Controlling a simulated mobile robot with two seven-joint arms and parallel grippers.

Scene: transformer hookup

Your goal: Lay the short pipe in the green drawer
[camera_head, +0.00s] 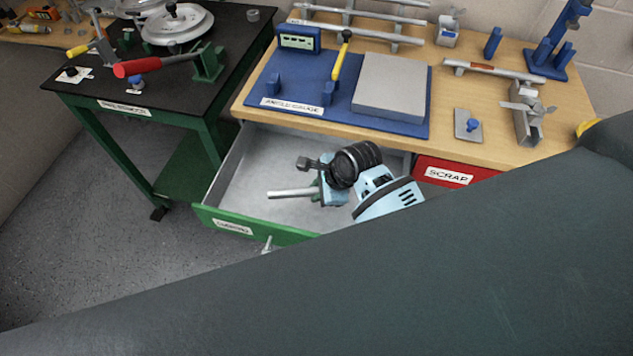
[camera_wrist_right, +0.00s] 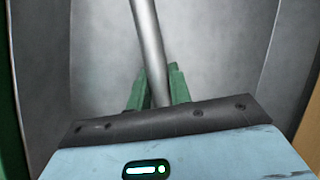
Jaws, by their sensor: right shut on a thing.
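The green drawer (camera_head: 282,235) stands open below the bench, with a grey inside and a white label on its green front. My right gripper (camera_head: 318,187) is inside the drawer's outline, over its floor. It is shut on the short pipe (camera_head: 288,193), a plain grey metal tube whose free end points left. In the right wrist view the pipe (camera_wrist_right: 150,45) runs up and away from between the green fingers (camera_wrist_right: 158,88), with the grey drawer inside (camera_wrist_right: 215,45) behind it. I cannot tell whether the pipe touches the drawer floor. My left gripper is not in view.
A red drawer labelled scrap (camera_head: 445,174) is just right of the green one. The wooden bench top (camera_head: 450,135) above carries a blue mat (camera_head: 345,115) with a grey block (camera_head: 391,83). A dark table (camera_head: 150,90) stands left. My own dark arm covers the lower right.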

